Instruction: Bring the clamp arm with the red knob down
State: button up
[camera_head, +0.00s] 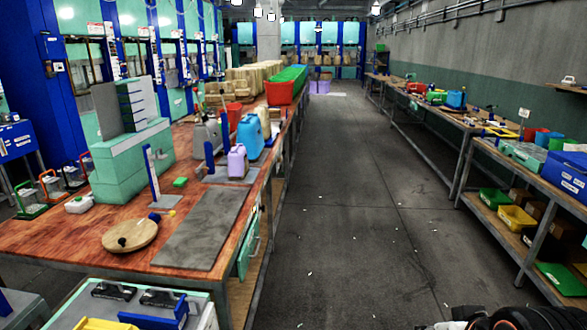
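I cannot make out a clamp arm with a red knob for sure in the head view. On the wooden bench at left stands a blue upright post (152,176) on a grey base. A second blue upright post (209,160) stands farther back beside the jugs. A small blue piece with a yellow tip (164,216) is near the first post's foot. Several small wire-handled holders, one with a green base (32,211), stand at the bench's left end. Dark parts at the bottom right edge seem to be my arm. My gripper's fingers are not visible.
The wooden bench (60,237) bears a round wooden board (130,236), a grey mat (205,230), a purple jug (237,162), a blue jug (250,137) and a red bin (280,93). A clear floor aisle (350,190) runs between it and the right-hand benches.

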aim_at(204, 119)
jog(key=i, duration=2.1)
jog(key=i+u, duration=0.4)
jog(key=i, duration=0.3)
jog(key=i+l+u, duration=0.2)
jog(key=i+u, duration=0.15)
jog(key=i, duration=0.35)
